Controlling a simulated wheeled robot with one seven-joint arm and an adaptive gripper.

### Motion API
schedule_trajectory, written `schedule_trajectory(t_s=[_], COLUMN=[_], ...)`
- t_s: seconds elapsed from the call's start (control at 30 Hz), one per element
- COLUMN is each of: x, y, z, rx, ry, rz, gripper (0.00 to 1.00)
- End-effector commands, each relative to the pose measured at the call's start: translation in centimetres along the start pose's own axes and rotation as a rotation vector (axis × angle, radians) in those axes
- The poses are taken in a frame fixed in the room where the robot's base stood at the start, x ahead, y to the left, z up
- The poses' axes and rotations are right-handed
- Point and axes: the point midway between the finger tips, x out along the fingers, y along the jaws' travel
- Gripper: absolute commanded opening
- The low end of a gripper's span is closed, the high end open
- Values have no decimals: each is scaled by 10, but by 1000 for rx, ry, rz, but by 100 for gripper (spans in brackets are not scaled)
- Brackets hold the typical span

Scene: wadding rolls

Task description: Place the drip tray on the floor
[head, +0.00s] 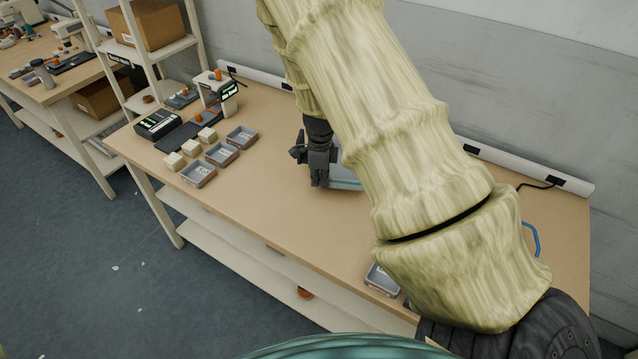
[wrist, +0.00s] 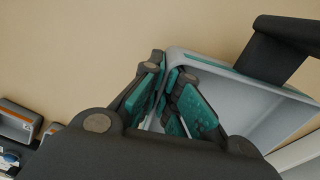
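The drip tray (head: 345,181) is pale grey with a teal band and sits at the bench, partly hidden behind my arm in the head view. In the wrist view its corner and inner side (wrist: 235,98) fill the right half. My gripper (head: 319,180) is at the tray's left end. In the wrist view my gripper's fingers (wrist: 168,88) are close together, one on each side of the tray's wall, and look shut on it. Whether the tray's underside touches the bench cannot be told.
The bench (head: 285,215) holds several small grey trays (head: 199,174), pale blocks (head: 174,161) and a dark scale (head: 158,124) at the left. Another small tray (head: 381,279) lies near the front edge beside my arm. Open floor (head: 90,255) is at the lower left. A lower shelf (head: 230,253) runs under the bench.

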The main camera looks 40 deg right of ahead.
Motion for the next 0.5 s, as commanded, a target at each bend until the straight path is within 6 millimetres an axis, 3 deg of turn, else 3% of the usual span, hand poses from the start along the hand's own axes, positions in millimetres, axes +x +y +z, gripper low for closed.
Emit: schedule_trajectory(t_s=[0.13,0.5], x=[0,35], y=[-7,-5], z=[7,5], rx=[-1,1], ry=[1,0], rz=[-1,-2], gripper=[0,0])
